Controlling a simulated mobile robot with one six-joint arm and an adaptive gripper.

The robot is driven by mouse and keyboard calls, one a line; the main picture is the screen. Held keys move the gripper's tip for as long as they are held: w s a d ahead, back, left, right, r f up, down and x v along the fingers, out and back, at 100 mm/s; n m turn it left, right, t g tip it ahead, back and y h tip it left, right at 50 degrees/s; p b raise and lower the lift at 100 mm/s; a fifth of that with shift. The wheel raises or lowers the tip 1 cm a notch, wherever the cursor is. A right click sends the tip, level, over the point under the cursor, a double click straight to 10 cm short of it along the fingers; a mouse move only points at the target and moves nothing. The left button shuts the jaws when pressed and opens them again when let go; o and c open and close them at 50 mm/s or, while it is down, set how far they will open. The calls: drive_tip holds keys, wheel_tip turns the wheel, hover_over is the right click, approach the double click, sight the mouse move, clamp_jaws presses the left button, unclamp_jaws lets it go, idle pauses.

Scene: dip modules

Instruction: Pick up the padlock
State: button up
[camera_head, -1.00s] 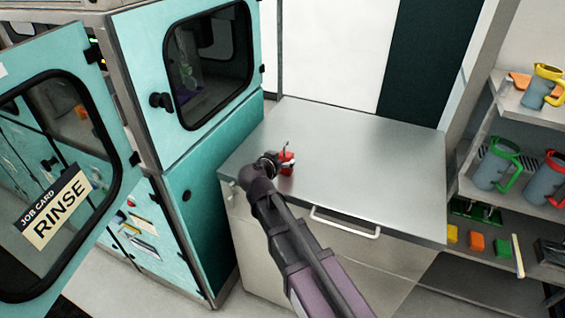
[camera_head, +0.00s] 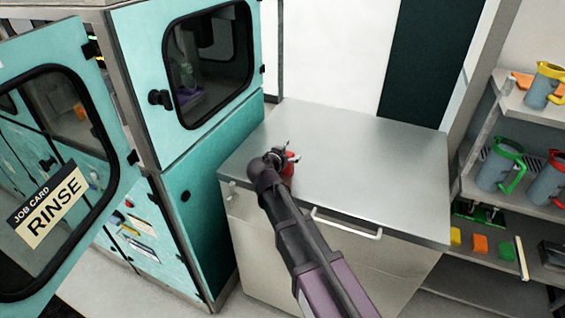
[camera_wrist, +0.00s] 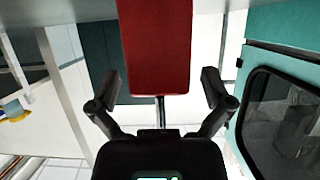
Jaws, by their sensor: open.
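The red padlock (camera_head: 289,170) is on the grey steel countertop, near its left front part, partly hidden behind my gripper (camera_head: 284,152) in the head view. In the wrist view the padlock's red body (camera_wrist: 158,45) fills the top middle, with its metal shackle pointing down toward my palm. My gripper (camera_wrist: 158,90) is open, with one finger on each side of the padlock's shackle end. Gaps show between the fingers and the padlock, so I see no grip on it.
The steel countertop (camera_head: 370,165) is otherwise clear. A teal cabinet (camera_head: 208,180) stands close on the left, with an open door (camera_head: 60,150) labelled RINSE. A shelf (camera_head: 530,205) with jugs and coloured blocks stands on the right. A drawer handle (camera_head: 345,227) juts from the counter's front.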

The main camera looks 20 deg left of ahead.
drive_tip(key=c, duration=1.2)
drive_tip(key=shift+r, duration=0.2)
drive_tip(key=shift+c, duration=0.2)
wheel_tip(320, 180, up, 3)
drive_tip(key=p, duration=0.3)
drive_tip(key=s+a+r+p, duration=0.1)
drive_tip(key=s+p, duration=0.1)
drive_tip(key=s, duration=1.4)
drive_tip(key=shift+r, duration=0.3)
drive_tip(key=shift+a, duration=0.1)
